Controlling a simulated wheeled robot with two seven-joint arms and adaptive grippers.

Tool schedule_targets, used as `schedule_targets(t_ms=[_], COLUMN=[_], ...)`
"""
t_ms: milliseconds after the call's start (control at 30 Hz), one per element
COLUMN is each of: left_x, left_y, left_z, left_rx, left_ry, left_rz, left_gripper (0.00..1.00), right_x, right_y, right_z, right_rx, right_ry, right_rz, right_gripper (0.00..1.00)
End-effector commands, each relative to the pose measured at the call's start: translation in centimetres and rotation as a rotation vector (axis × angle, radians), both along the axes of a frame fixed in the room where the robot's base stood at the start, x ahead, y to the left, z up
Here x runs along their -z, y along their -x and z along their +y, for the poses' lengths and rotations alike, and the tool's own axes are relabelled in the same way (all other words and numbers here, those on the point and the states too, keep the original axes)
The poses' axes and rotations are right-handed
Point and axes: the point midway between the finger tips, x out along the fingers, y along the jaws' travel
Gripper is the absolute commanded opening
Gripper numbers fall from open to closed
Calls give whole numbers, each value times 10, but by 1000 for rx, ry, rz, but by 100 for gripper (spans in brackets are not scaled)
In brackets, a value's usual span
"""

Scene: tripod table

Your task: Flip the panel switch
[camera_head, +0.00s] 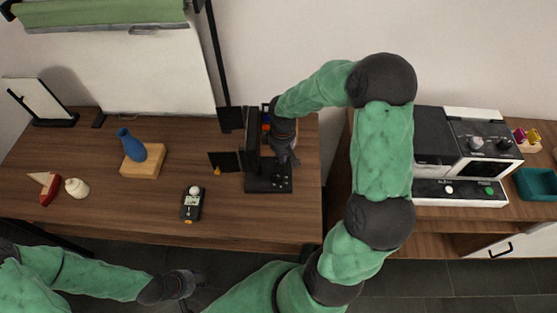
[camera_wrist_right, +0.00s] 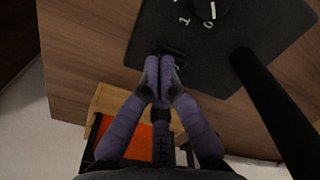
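A black stand with an upright panel (camera_head: 252,140) and a flat base (camera_head: 268,186) stands near the right end of the wooden table. Small light-coloured parts show on its base. My right gripper (camera_head: 291,158) points down just right of the upright panel. Its purple fingers (camera_wrist_right: 161,62) are together, with nothing seen between them, beside the base's edge; contact is unclear. My left gripper (camera_head: 192,283) is off the table's front edge; its fingers are unclear.
A wooden block with a blue vase (camera_head: 134,145), a dark handheld meter (camera_head: 192,204), a red-and-white toy boat (camera_head: 47,187) and a cream jar (camera_head: 76,187) are on the table. A coffee machine (camera_head: 470,145) stands right. The front-left table surface has free room.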

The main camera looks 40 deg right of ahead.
Motion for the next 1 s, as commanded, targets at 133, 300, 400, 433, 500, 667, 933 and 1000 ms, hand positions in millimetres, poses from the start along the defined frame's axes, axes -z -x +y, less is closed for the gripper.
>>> schedule_targets(t_ms=[133,300,400,433,500,667,933,1000], left_x=[-11,-21,-27,-28,-32,-41,-54,-54], left_y=[0,0,0,0,0,0,0,0], left_z=[0,0,0,0,0,0,0,0], left_rx=[0,0,0,0,0,0,0,0], left_ry=[0,0,0,0,0,0,0,0], left_rz=[0,0,0,0,0,0,0,0], left_gripper=[40,40,40,40,40,40,40,40], right_x=[-14,-26,-33,-35,-39,-50,-67,-67], right_y=[0,-1,-1,-1,-1,-1,-1,0], right_z=[0,0,0,0,0,0,0,0], right_rx=[0,0,0,0,0,0,1,1], right_ry=[1,1,1,1,1,1,1,1], right_rz=[-1,-3,-3,-3,-3,-3,-1,-1], right_gripper=[0,0,0,0,0,0,0,0])
